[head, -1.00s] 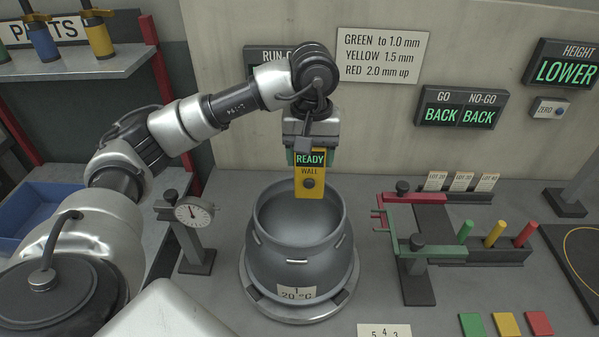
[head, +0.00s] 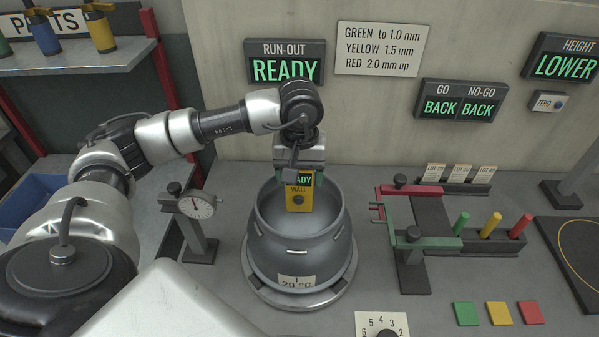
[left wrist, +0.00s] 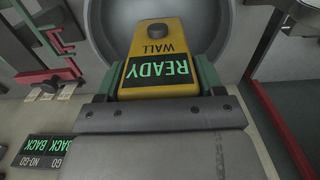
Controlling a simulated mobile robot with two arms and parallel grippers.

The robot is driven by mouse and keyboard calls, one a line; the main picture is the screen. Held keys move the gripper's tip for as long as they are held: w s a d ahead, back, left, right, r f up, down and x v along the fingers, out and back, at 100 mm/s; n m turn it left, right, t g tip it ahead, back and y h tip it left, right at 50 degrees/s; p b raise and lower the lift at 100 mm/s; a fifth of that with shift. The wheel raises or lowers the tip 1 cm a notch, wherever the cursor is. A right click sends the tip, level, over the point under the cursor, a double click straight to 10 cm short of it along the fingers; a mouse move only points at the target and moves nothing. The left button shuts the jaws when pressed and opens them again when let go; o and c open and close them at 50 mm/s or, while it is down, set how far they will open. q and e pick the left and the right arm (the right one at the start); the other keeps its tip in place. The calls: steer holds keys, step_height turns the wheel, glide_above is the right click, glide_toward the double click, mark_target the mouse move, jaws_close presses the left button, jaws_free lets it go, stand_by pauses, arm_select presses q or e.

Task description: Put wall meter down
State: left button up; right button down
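The yellow wall meter (head: 299,200) with a green READY display is held upright at the mouth of the grey cylinder (head: 298,252). Its lower end overlaps the opening; I cannot tell whether it touches the wall. My left gripper (head: 299,179) is shut on the meter from above. In the left wrist view the meter (left wrist: 157,45) sits between the green finger pads, READY and WALL upside down, with the cylinder's grey wall (left wrist: 106,30) behind it. The cylinder stands on a round turntable (head: 334,290). My right gripper is not in view.
A dial gauge (head: 197,205) on a stand is left of the cylinder. A red and green gauge frame (head: 432,243) with coloured pegs is at right. A numbered dial (head: 382,324) is at front. Bare bench shows between cylinder and gauge frame.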

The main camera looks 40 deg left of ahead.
arm_select(q)
steer(key=o, duration=0.3)
steer(key=shift+r, duration=0.15)
step_height(320, 180, up, 10)
steer(key=b, duration=0.2)
steer(key=shift+r+b, duration=0.2)
steer(key=shift+b, duration=0.15)
steer(key=shift+r, duration=0.85)
